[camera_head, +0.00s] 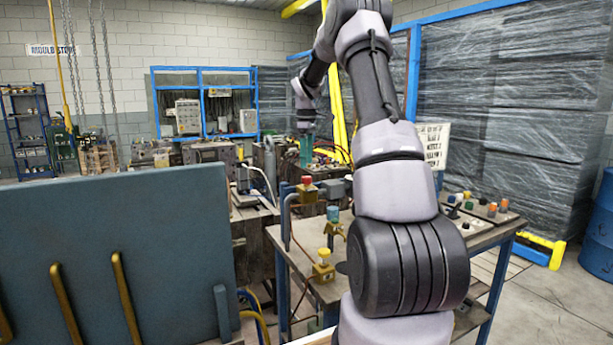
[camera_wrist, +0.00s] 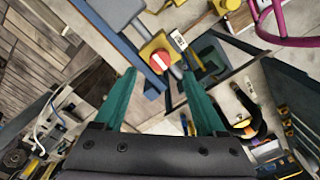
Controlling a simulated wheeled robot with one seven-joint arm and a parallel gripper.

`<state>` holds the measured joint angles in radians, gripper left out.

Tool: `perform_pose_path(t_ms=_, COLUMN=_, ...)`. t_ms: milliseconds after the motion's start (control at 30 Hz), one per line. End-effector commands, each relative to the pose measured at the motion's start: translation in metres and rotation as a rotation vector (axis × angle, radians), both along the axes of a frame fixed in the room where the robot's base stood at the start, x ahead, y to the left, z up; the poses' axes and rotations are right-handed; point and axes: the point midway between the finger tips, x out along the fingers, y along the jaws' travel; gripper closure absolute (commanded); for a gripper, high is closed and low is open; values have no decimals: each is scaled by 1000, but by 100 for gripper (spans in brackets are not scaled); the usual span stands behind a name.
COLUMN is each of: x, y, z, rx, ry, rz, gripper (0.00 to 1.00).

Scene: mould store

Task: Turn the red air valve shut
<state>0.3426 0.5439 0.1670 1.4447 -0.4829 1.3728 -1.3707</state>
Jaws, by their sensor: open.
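The red air valve (camera_wrist: 160,61) shows in the wrist view as a round red knob with a pale bar across it, on a yellow base. In the head view a red knob (camera_head: 306,180) tops a grey pipe fitting by the table. My gripper (camera_head: 306,152) hangs above it in the head view, teal fingers pointing down. In the wrist view my gripper (camera_wrist: 160,73) is open and empty, with the red knob in line with the gap between its fingertips. The fingers do not visibly grip the knob; the remaining height is hard to tell.
A blue-capped fitting (camera_head: 333,213) and a yellow-capped fitting (camera_head: 323,254) stand on the metal table (camera_head: 297,262). A magenta ring (camera_wrist: 284,41) is at the wrist view's upper right. A large blue-grey panel (camera_head: 110,255) fills the left foreground.

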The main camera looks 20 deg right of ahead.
Motion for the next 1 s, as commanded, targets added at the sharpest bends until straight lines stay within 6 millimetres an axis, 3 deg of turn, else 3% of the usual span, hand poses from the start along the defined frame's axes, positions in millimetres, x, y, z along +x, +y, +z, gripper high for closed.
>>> perform_pose_path(t_ms=100, x=-1, y=0, z=-24, rx=0, ry=3, rz=0, gripper=27)
perform_pose_path(t_ms=300, x=0, y=0, z=-51, rx=1, ry=1, rz=-1, gripper=27)
perform_pose_path(t_ms=733, x=0, y=0, z=-62, rx=0, ry=-1, rz=0, gripper=27)
perform_pose_path(t_ms=900, x=0, y=0, z=-61, rx=0, ry=-1, rz=0, gripper=92)
perform_pose_path(t_ms=933, x=0, y=0, z=-61, rx=0, ry=-1, rz=0, gripper=100)
perform_pose_path(t_ms=1000, x=0, y=0, z=-61, rx=0, ry=-1, rz=-1, gripper=100)
